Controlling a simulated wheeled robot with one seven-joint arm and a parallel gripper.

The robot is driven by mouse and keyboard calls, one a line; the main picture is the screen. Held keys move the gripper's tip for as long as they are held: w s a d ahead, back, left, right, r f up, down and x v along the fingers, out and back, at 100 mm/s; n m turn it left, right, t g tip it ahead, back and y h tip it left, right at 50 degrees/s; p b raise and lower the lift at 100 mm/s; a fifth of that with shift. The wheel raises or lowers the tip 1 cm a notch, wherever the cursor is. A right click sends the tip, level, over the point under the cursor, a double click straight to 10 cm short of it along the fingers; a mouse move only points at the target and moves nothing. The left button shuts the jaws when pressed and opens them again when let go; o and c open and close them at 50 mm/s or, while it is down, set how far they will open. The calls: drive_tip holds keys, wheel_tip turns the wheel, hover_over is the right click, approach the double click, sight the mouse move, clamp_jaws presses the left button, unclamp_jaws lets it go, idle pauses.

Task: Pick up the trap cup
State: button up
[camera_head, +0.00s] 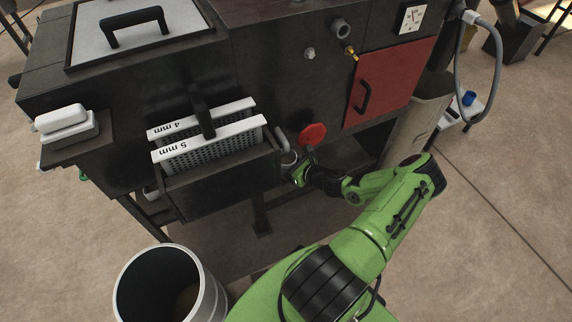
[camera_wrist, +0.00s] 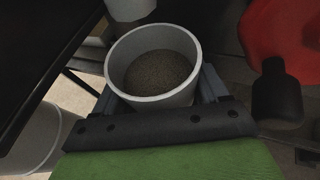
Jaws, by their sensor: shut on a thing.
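The trap cup (camera_wrist: 152,97) is a light grey round cup with brown grainy matter inside, upright in the wrist view. My gripper (camera_wrist: 157,88) is shut on it, with a dark finger on either side of its wall. In the head view my gripper (camera_head: 296,178) is beside the right end of the sieve box, below the red disc. The cup is small and partly hidden there. I cannot tell whether its base touches anything.
A pale pipe end (camera_wrist: 130,8) is just beyond the cup. A red disc (camera_head: 313,134) with a black handle (camera_wrist: 276,92) is close on the right. Two sieve plates (camera_head: 210,146) stand to the left. A grey bin (camera_head: 206,300) is on the floor.

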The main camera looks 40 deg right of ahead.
drive_tip(key=shift+r, duration=0.3)
drive_tip(key=shift+r+p, duration=0.5)
drive_tip(key=s+d+p, duration=0.2)
drive_tip(key=s, duration=1.6)
drive_tip(key=o, duration=0.5)
drive_tip(key=c, duration=0.5)
drive_tip(key=shift+w+a, duration=0.1)
drive_tip(key=shift+w, duration=0.05)
